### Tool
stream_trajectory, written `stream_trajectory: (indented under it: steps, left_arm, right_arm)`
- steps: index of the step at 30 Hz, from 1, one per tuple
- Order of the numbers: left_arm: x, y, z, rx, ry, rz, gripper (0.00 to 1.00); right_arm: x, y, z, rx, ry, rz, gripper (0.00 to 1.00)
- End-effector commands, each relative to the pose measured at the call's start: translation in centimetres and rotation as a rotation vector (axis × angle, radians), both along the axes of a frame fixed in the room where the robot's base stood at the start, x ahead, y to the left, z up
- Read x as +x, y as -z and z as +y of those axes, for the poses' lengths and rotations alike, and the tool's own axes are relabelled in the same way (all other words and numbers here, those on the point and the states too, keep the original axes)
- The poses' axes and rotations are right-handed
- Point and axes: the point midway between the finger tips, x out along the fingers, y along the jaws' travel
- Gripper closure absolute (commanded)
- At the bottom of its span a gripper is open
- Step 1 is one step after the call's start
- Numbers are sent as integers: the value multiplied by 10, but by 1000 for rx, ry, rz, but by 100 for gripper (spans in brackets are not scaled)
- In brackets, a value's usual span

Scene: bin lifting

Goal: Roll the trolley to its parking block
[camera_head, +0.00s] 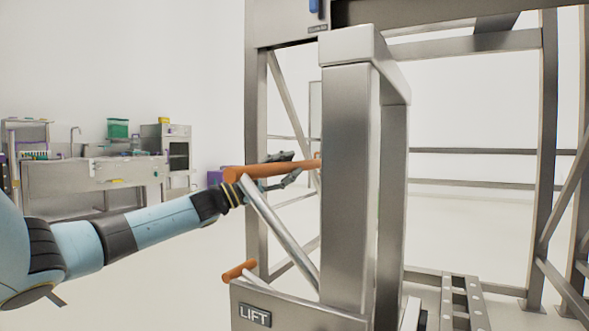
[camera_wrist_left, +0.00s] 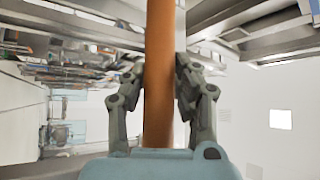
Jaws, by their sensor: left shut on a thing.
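My left gripper (camera_head: 284,168) is at an orange handle bar (camera_head: 262,170) in the head view, left of a tall metal column. In the left wrist view its two fingers (camera_wrist_left: 163,88) are shut on the orange bar (camera_wrist_left: 159,65), one on each side. A silver strut (camera_head: 275,225) runs from the bar down toward the base of the column. I cannot tell how much of this is the trolley. I cannot make out the parking block. My right gripper is not in view.
The metal column (camera_head: 346,190) stands on a base with a LIFT plate (camera_head: 255,315). A lower orange grip (camera_head: 239,270) sticks out beside it. A steel frame (camera_head: 547,150) and perforated rails (camera_head: 460,303) are at the right. A workbench (camera_head: 95,180) stands far left, with open floor before it.

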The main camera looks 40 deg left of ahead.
Motion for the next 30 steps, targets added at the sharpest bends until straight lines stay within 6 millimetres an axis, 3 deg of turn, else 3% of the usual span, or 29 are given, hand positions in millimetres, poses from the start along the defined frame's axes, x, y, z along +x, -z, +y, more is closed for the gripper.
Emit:
stream_trajectory:
  steps: [18,19,24,30]
  left_arm:
    - [-3,6,9,0,1,9,100]
    - [-3,6,9,0,1,9,73]
    - [-3,4,9,0,1,6,50]
    - [-3,3,8,1,3,3,49]
  right_arm:
    - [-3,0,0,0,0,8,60]
    - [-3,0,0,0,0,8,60]
    - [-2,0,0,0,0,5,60]
    - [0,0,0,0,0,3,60]
